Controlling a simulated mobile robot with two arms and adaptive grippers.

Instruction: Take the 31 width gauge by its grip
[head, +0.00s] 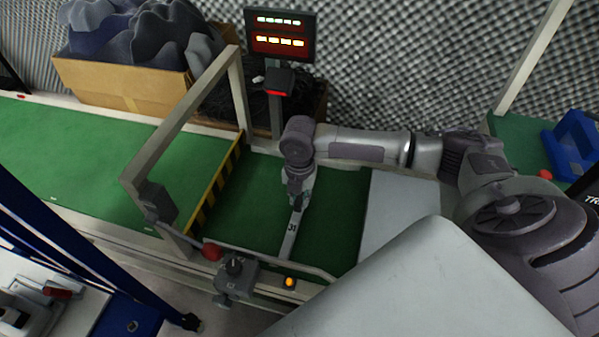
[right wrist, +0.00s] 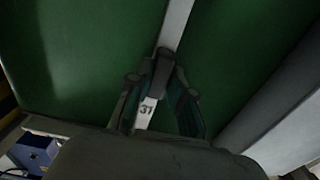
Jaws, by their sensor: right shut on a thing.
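The 31 width gauge (head: 291,232) is a pale flat strip marked "31" over the green belt. My right gripper (head: 298,200) points down at its far end in the head view and is shut on the gauge. In the right wrist view, the gauge's "31" mark (right wrist: 147,108) shows between the gripper fingers (right wrist: 158,85). A dark block sits between the fingertips there, and the pale strip runs on beyond it. The fingers partly hide the gauge. I cannot tell whether it is clear of the belt. My left gripper is not in view.
The green conveyor (head: 90,155) runs under a pale frame (head: 185,110) with a yellow-black striped edge. A rail with a red knob (head: 211,252) and an orange button (head: 290,283) lines the front. A grey plate lies right.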

